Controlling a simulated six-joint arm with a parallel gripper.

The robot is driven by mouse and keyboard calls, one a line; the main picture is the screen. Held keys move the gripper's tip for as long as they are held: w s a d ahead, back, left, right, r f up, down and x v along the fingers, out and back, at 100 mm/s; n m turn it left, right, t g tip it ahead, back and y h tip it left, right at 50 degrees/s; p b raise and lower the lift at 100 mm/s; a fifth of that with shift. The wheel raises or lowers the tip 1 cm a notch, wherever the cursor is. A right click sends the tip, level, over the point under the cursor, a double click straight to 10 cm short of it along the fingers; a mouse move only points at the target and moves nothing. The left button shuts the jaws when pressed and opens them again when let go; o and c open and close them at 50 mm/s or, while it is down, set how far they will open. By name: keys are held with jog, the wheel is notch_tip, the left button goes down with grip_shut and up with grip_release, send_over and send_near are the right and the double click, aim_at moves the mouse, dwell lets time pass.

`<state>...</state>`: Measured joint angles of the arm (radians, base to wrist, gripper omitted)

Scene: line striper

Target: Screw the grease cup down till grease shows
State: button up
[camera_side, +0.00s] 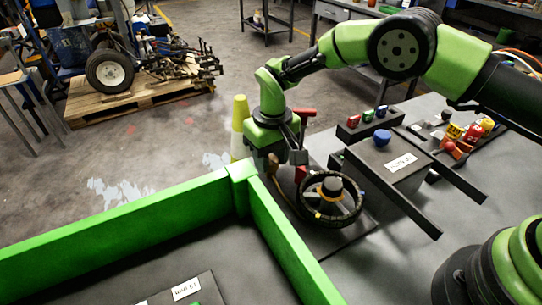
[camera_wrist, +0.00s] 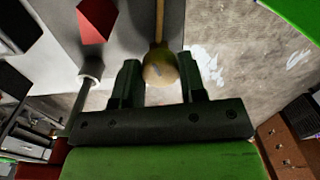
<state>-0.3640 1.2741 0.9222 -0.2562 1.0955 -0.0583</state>
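My gripper (camera_side: 283,157) points down beside the black wheel, left of its hub in the side view. In the wrist view my gripper (camera_wrist: 161,82) has its two dark fingers apart. A rounded brass-coloured piece (camera_wrist: 160,69), which looks like the grease cup, shows between the fingertips, with gaps on both sides. A thin yellowish rod (camera_wrist: 159,22) runs from it to the top edge. In the side view the cup is mostly hidden by my gripper. I see no grease. The black wheel (camera_side: 357,207) has a grey hub with yellow marks.
A dark box with a blue knob (camera_side: 382,137) and long bars is to the right. A green-walled bin (camera_side: 130,222) fills the front left. A yellow-and-white post (camera_side: 239,125) stands behind. Small coloured parts (camera_side: 455,132) lie farther right.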

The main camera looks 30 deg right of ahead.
aim_at(272, 160)
jog(key=c, duration=0.4)
jog(key=shift+o, duration=0.2)
jog(key=shift+m, duration=0.8)
jog(key=o, duration=0.9)
notch_tip(272, 160, up, 10)
jog(key=shift+d, duration=0.15)
